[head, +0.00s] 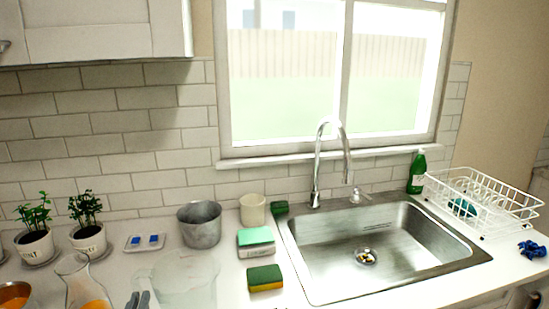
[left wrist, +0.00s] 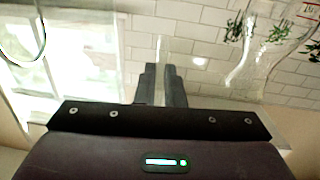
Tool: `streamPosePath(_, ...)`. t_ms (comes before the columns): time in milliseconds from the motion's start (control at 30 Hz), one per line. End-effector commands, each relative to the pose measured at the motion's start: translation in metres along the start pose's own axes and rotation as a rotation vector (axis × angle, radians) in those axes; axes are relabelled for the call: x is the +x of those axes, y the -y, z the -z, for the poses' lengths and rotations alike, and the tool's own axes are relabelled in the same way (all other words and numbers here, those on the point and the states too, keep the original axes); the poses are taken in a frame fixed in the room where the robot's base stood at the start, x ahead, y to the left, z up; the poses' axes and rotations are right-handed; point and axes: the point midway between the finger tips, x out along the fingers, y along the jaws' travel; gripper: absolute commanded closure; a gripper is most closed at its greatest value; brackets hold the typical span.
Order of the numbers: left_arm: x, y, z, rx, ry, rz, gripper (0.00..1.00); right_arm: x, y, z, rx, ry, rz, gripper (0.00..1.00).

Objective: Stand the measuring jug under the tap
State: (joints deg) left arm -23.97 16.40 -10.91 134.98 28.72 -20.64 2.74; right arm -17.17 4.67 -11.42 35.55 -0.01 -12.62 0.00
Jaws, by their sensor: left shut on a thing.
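The clear measuring jug (head: 190,279) is at the bottom of the head view, over the counter left of the sponges; its lower part is cut off by the frame edge. It looks roughly upright; I cannot tell if it touches the counter. My left gripper (head: 141,300) is shut on it at its left side. In the left wrist view the dark fingers (left wrist: 165,86) are close together, with clear, hard-to-see jug material around them. The chrome tap (head: 333,150) arches over the steel sink (head: 300,262), to the jug's right. My right gripper is out of view.
A carafe (head: 76,280) is left of my gripper. The sink basin is clear except for its drain (head: 366,257).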

Motion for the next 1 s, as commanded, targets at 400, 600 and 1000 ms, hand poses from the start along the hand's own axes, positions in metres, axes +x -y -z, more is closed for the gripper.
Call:
streamPosePath(400,-0.099,-0.045,-0.078,-0.001,0.007,-0.169,1.0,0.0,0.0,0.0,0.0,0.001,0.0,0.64)
streamPosePath(600,-0.108,-0.049,-0.081,0.002,0.002,-0.186,1.0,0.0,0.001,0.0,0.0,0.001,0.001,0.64)
streamPosePath(1000,-0.107,-0.048,-0.081,0.001,0.003,-0.18,1.0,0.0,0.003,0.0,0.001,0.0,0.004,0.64)
